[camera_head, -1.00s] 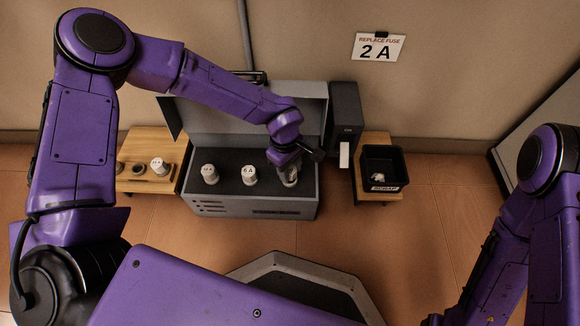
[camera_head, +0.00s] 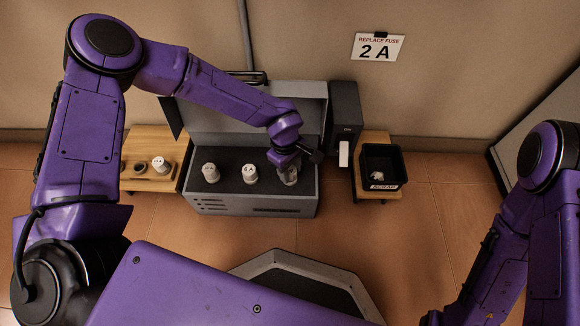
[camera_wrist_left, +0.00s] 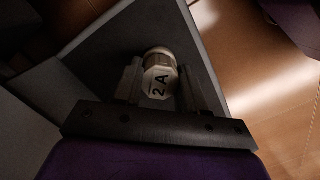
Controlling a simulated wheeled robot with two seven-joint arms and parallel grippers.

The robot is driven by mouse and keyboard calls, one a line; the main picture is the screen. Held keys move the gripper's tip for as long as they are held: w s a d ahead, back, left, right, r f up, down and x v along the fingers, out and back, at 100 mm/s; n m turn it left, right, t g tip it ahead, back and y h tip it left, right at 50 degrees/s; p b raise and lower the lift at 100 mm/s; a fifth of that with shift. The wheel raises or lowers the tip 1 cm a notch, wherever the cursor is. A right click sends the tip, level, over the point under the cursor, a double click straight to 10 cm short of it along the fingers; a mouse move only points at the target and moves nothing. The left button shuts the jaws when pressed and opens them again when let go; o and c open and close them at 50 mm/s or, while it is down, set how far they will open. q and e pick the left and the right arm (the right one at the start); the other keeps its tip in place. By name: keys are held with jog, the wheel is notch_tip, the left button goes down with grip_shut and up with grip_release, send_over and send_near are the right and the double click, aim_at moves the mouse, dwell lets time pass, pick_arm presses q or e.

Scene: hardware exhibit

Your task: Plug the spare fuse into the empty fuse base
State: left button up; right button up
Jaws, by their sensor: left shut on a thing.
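The spare fuse (camera_wrist_left: 160,80), a pale cylinder marked 2 A, sits between the two fingers of my left gripper (camera_wrist_left: 160,92). In the head view my left gripper (camera_head: 288,172) is shut on it at the right end of the open grey fuse box (camera_head: 250,203). The fuse base under it is hidden, so I cannot tell whether the fuse is fully seated. Two other white fuses, a left one (camera_head: 210,173) and a middle one (camera_head: 249,174), stand upright in the box. My right gripper is out of view; only its arm shows at the right.
A wooden stand (camera_head: 150,182) at the left holds another white fuse (camera_head: 160,164) and dark round holders. A dark grey unit (camera_head: 345,112) stands right of the box. A black scrap bin (camera_head: 383,168) holds a pale piece. A wall sign (camera_head: 378,47) reads REPLACE FUSE 2 A.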

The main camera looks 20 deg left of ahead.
pick_arm(q)
jog(key=shift+f, duration=0.25)
dwell(0.6)
jog(key=o, duration=1.6)
notch_tip(320, 180, up, 7)
jog(key=p, duration=0.8)
jog(key=shift+p, duration=0.3)
